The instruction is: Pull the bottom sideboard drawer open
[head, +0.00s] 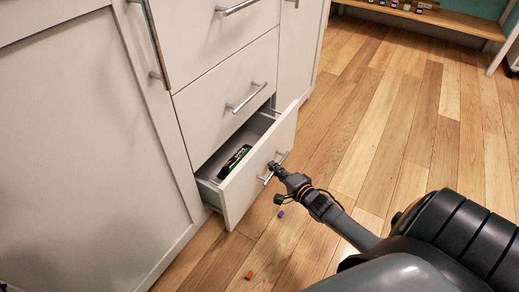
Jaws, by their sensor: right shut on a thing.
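The bottom sideboard drawer (248,178) is pulled partway out of the white sideboard (215,50). Its inside shows, with a dark box with green marks (234,160) lying in it. The drawer has a metal bar handle (267,179) on its front. My right gripper (274,169) is at this handle and shut on it. The fingertips are small and partly hidden in the picture. My left gripper is not in view.
The drawers above, with bar handles (246,97), are shut. A purple piece (281,214) and an orange piece (249,275) lie on the wooden floor (400,110). A wooden shelf (440,17) stands at the back right.

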